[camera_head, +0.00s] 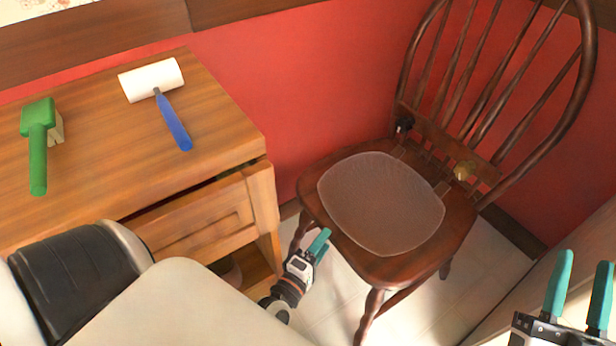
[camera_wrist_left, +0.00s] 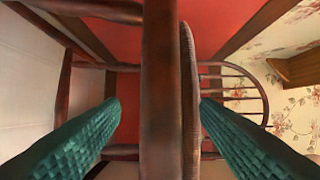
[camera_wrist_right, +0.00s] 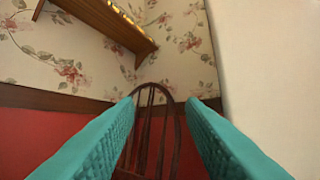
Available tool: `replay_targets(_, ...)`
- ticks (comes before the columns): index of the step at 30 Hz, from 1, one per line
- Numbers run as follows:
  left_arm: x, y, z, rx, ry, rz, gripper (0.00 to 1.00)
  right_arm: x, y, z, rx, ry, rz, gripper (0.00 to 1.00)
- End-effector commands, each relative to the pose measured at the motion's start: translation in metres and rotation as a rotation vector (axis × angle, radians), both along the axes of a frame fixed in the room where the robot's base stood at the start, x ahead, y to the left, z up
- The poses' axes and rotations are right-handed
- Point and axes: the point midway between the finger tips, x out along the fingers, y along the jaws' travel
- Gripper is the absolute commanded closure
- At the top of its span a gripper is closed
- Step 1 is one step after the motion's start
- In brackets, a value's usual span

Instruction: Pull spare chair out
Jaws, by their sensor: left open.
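The dark wooden chair (camera_head: 456,240) stands against the red wall, with a spindle back and a woven brown seat pad (camera_head: 380,203). My left gripper (camera_head: 322,243) is at the left side of the chair, by the seat's front left part. In the left wrist view its teal fingers (camera_wrist_left: 160,125) are open, with a dark wooden bar, seemingly the seat edge (camera_wrist_left: 161,90), between them; contact cannot be told. My right gripper (camera_head: 580,280) is open and empty at the lower right, apart from the chair. The chair's back (camera_wrist_right: 155,125) shows beyond its fingers in the right wrist view.
A wooden desk (camera_head: 225,125) stands to the left of the chair, with a drawer partly open. On it lie a green-handled brush (camera_head: 38,145) and a blue-handled lint roller (camera_head: 172,120). A pale wall or panel edge is at the lower right. Light floor shows around the chair.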

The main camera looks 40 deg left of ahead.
Motion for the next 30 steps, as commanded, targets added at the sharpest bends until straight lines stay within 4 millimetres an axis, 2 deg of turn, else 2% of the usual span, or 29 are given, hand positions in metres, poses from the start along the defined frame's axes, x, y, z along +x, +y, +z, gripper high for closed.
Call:
replay_targets(9,-0.068,-0.003,0.001,0.000,0.007,-0.002,0.44,0.016,-0.003,-0.039,-0.080,0.286,-0.017,0.64)
replay_targets(15,-0.099,-0.004,0.000,0.000,0.005,-0.001,0.44,0.018,-0.005,-0.060,-0.113,0.413,-0.024,0.64)
replay_targets(21,-0.110,-0.004,0.000,0.000,0.003,0.000,0.44,0.018,-0.006,-0.068,-0.124,0.458,-0.027,0.64)
replay_targets(30,-0.110,-0.005,0.000,0.000,0.002,0.000,0.44,0.018,-0.006,-0.068,-0.125,0.459,-0.027,0.64)
